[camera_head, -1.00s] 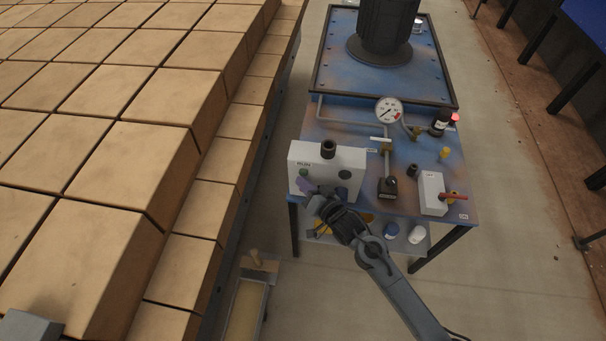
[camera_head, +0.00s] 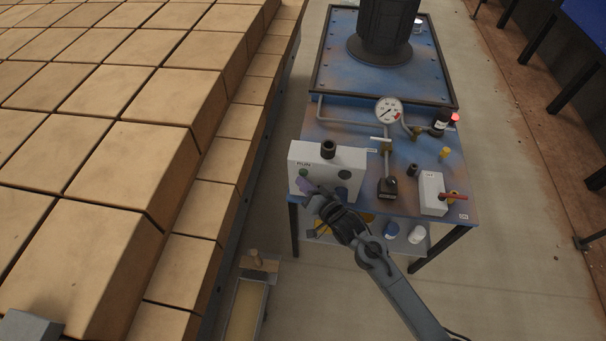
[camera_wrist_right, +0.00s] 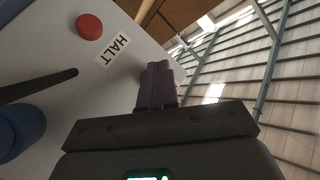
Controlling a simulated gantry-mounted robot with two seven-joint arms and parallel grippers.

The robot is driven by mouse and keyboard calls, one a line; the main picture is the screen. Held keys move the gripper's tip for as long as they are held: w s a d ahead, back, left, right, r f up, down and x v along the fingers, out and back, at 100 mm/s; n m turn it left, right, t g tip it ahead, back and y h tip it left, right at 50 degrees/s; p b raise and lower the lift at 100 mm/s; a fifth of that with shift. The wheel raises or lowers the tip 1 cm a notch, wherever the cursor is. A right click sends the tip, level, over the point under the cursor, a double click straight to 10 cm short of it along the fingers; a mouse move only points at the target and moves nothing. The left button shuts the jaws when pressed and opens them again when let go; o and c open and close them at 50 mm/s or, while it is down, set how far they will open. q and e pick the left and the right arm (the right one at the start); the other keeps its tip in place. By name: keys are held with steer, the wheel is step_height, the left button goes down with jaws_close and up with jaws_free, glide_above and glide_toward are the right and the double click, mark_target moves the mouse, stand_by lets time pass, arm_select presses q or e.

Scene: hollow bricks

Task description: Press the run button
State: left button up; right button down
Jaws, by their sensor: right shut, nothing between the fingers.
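A white control box (camera_head: 325,161) stands at the near left corner of the blue bench. Its front carries the label RUN, with the green run button (camera_head: 303,172) just below it. My right gripper (camera_head: 305,185) has its purple fingers shut and empty, pointing up and left at the box front, just below the green button. I cannot tell whether the fingertips touch the box. In the right wrist view the shut purple fingers (camera_wrist_right: 158,82) lie beside a pale panel with a red button (camera_wrist_right: 89,26) labelled HALT. The green button is not visible there.
A black knob (camera_head: 328,148) sits on top of the box. A pressure gauge (camera_head: 389,110) and a small white box with a red lever (camera_head: 432,192) stand further right on the bench. Stacked tan bricks (camera_head: 150,150) fill the left side. Open floor lies right of the bench.

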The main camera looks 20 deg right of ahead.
steer(key=shift+w, duration=0.1)
stand_by(0.3)
steer(key=shift+w+d, duration=0.25)
steer(key=shift+p, duration=0.3)
steer(key=shift+s+a+p, duration=0.2)
steer(key=shift+s+p, duration=0.1)
steer(key=shift+p, duration=0.15)
